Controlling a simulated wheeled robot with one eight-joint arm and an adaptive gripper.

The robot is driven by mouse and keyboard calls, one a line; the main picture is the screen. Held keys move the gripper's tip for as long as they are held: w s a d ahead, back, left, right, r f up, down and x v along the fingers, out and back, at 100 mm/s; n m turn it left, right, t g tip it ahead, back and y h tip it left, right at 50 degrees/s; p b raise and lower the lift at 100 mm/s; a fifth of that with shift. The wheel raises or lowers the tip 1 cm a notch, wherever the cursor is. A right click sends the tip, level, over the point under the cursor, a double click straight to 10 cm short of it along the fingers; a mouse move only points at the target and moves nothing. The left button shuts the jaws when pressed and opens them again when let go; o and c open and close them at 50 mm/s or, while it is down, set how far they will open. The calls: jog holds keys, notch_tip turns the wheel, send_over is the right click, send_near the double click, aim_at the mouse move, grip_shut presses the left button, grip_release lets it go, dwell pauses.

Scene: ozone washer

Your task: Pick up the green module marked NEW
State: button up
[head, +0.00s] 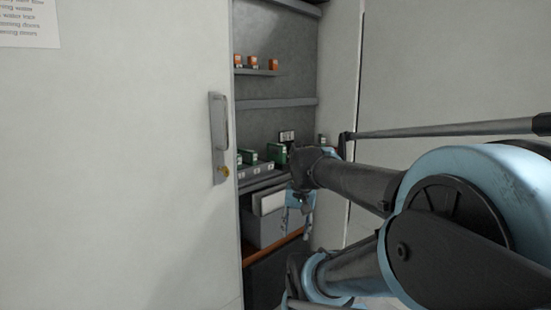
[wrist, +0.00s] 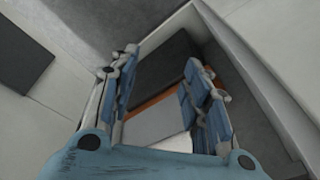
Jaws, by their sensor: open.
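Green modules stand on a grey shelf inside the open cabinet in the head view: one (head: 278,154) close to my arm's wrist and another (head: 249,157) to its left. I cannot read any NEW mark on them at this size. My gripper (head: 300,222) hangs below the shelf, pointing down, and is partly hidden by my arm. In the wrist view my gripper (wrist: 160,85) has its two blue fingers apart with nothing between them. No green module shows in the wrist view.
Orange-topped items (head: 253,62) stand on an upper shelf (head: 258,72). A pale box (head: 269,203) sits below the module shelf, near my gripper. An orange strip (head: 275,243) runs lower down. The white door (head: 120,150) with a handle (head: 219,137) bounds the opening on the left.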

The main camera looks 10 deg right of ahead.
jog(key=w+r+m+y, duration=0.1)
jog(key=w+r+m, duration=1.1)
jog(key=w+r, duration=0.7)
jog(key=m+t+y, duration=0.1)
jog(key=m, duration=1.2)
send_near(277, 144)
jog(key=x, duration=0.2)
jog(key=w+x, duration=0.1)
jog(key=x, duration=0.2)
jog(key=shift+d, duration=0.1)
jog(key=shift+s+x, duration=0.2)
jog(key=shift+x, duration=2.7)
jog(key=shift+f, duration=0.25)
grip_shut()
